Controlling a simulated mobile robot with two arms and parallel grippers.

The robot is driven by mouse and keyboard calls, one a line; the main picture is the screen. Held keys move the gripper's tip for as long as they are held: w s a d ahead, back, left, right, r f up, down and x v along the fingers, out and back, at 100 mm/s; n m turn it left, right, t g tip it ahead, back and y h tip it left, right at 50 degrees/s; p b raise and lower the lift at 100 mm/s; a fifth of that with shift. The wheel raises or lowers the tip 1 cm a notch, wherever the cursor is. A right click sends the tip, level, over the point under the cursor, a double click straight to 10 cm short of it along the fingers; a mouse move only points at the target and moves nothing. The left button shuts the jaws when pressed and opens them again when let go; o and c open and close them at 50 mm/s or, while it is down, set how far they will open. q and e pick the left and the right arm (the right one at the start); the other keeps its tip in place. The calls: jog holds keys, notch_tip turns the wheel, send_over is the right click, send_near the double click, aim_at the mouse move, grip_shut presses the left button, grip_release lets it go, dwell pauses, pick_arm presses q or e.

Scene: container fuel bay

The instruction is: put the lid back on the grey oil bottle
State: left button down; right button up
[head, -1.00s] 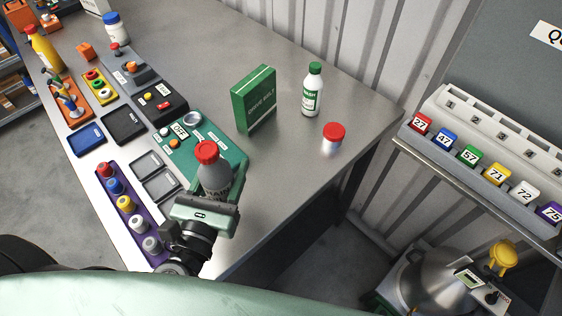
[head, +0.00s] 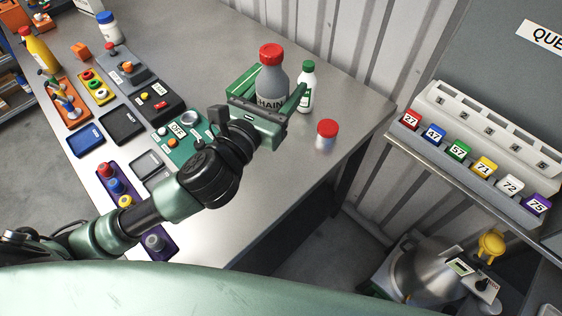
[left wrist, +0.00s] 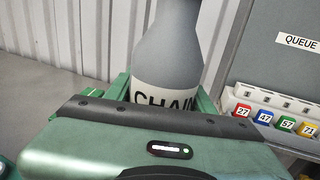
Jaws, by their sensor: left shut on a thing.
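The grey oil bottle (head: 271,84) stands upright in my left gripper (head: 270,97), above the right part of the bench in the head view. Its label reads "CHAIN", partly covered by the gripper. A red lid (head: 271,54) sits on its neck; I cannot tell whether it is tight. My left gripper's fingers are shut on the bottle's lower body. The left wrist view shows the grey bottle (left wrist: 167,45) between the green fingers, with its top cut off. My right gripper is not in view.
A white bottle with a green cap (head: 306,90) stands close behind on the right. The front right bench surface (head: 265,195) is clear.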

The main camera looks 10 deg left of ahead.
pick_arm(q)
jog(key=shift+w+d+r+m+h, duration=0.15)
jog(key=shift+w+d+r+h, duration=0.1)
jog(key=shift+w+d+r, duration=0.2)
jog(key=shift+w+d+r+m+h, duration=0.15)
jog(key=shift+w+d+r+h, duration=0.15)
jog(key=shift+r, duration=0.25)
jog(key=shift+f, duration=0.1)
notch_tip(320, 180, down, 16)
jog(key=b, duration=0.3)
jog(key=shift+r, duration=0.25)
jog(key=shift+f+b, duration=1.15)
jog(key=shift+f, duration=1)
